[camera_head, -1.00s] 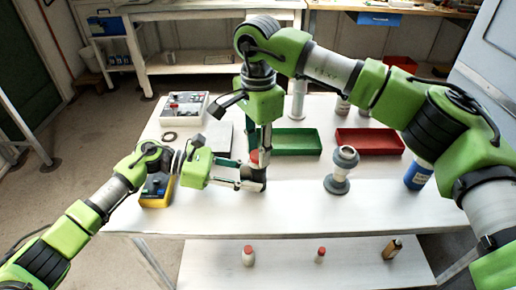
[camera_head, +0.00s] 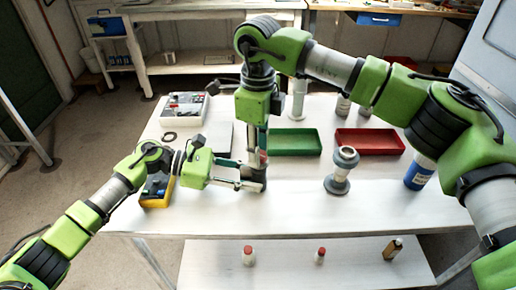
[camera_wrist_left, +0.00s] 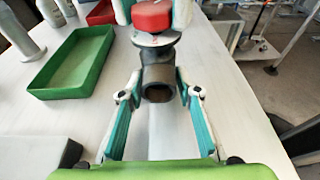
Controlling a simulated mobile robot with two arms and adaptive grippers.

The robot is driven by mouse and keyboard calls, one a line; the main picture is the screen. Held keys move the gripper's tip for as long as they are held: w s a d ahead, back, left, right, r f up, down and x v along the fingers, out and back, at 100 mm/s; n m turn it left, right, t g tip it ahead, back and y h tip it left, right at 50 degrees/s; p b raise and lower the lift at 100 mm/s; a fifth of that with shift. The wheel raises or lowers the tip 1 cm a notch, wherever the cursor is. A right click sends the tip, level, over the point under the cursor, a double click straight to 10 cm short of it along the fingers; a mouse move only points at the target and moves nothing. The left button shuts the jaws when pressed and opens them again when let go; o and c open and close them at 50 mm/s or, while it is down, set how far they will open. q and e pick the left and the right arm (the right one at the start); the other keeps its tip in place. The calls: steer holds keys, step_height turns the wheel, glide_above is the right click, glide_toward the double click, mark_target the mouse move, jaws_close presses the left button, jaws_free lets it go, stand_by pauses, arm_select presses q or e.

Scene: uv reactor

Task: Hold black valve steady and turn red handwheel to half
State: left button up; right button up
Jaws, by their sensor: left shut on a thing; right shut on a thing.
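The black valve (camera_wrist_left: 158,75) stands on the white table, its open pipe end facing the left wrist camera. My left gripper (camera_head: 252,178) is shut on the valve body, with one finger on each side of it in the left wrist view. The red handwheel (camera_wrist_left: 152,16) sits on top of the valve, above a grey flange. My right gripper (camera_head: 259,150) comes down from above and is shut on the handwheel, with a finger on either side of it.
A green tray (camera_head: 297,151) and a red tray (camera_head: 370,152) lie behind the valve. A grey flanged part (camera_head: 340,178) stands to the right, near a blue bottle (camera_head: 418,174). A yellow device (camera_head: 155,201) is by my left wrist. Small bottles stand on the lower shelf.

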steer(key=shift+m, duration=1.2)
steer(key=o, duration=1.1)
step_height(320, 180, up, 12)
